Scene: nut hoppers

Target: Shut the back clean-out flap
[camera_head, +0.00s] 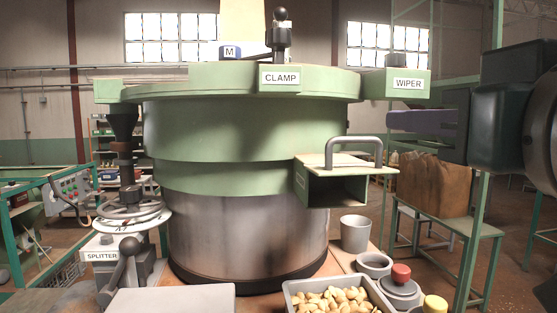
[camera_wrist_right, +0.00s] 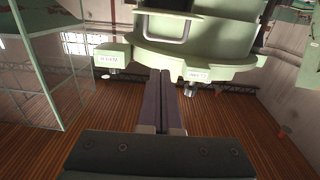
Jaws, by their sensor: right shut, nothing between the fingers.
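A green box-shaped outlet (camera_head: 336,191) juts from the right side of the big round green and steel machine (camera_head: 245,230). Its front mouth is open and dark inside. A pale green flap (camera_head: 318,160) with a grey bar handle (camera_head: 352,138) lies about level over the top of the outlet. I cannot tell from the picture whether this is the flap called back. My right gripper (camera_head: 392,120) is shut and empty, right of the handle and apart from it. In the right wrist view the gripper (camera_wrist_right: 160,72) points toward the machine, and the handle (camera_wrist_right: 167,38) shows beyond it.
The WIPER block (camera_head: 408,84) sticks out above my right gripper, and the CLAMP block (camera_head: 279,77) is left of it. A grey cup (camera_head: 355,234), a tray of nuts (camera_head: 288,290) and red and yellow knobs stand below the outlet. A green stand with a brown sack (camera_head: 434,186) is behind.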

